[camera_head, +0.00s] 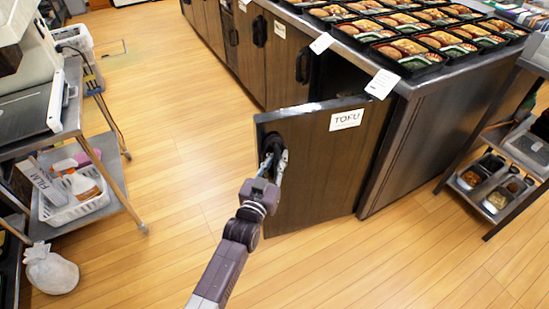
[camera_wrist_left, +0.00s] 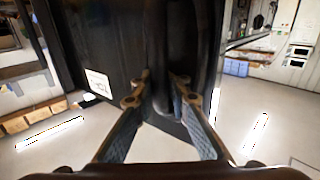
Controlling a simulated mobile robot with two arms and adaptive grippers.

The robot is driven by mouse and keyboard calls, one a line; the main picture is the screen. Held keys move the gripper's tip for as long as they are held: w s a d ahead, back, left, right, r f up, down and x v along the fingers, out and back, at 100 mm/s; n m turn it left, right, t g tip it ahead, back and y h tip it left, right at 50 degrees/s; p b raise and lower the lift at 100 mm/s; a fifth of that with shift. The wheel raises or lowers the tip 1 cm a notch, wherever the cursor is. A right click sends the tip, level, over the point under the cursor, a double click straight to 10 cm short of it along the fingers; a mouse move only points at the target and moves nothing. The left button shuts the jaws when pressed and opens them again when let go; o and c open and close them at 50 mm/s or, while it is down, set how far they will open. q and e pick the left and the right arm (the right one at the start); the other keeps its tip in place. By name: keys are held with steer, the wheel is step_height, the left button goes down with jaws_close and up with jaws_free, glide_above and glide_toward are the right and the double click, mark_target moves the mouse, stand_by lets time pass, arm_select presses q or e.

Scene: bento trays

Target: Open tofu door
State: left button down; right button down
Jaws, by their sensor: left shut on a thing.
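The tofu door (camera_head: 325,170) is a dark panel with a white "TOFU" label (camera_head: 347,119). It stands swung well out from the counter front, with an opening showing behind it. My left gripper (camera_head: 272,163) is shut on the door's black handle (camera_head: 265,131), near the door's free edge. In the left wrist view the fingers (camera_wrist_left: 160,92) sit on either side of the dark handle (camera_wrist_left: 204,60), and the door surface (camera_wrist_left: 115,50) fills the upper middle. The gripper hides part of the handle. My right gripper is not in view.
Many filled bento trays (camera_head: 408,55) cover the counter top. Other cabinet doors (camera_head: 285,58) along its front look closed. A metal cart (camera_head: 100,165) with a white basket (camera_head: 75,205) stands at left, a rack (camera_head: 500,180) at right. The wooden floor (camera_head: 165,170) between is clear.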

arm_select(q)
steer(key=shift+a+f, duration=0.15)
steer(key=shift+a, duration=0.25)
steer(key=c, duration=2.3)
jaws_free()
steer(key=o, duration=0.4)
steer(key=shift+a, duration=0.2)
steer(key=shift+d, duration=0.1)
steer(key=shift+s+d, duration=0.1)
steer(key=v, duration=1.2)
steer(key=shift+c, duration=0.3)
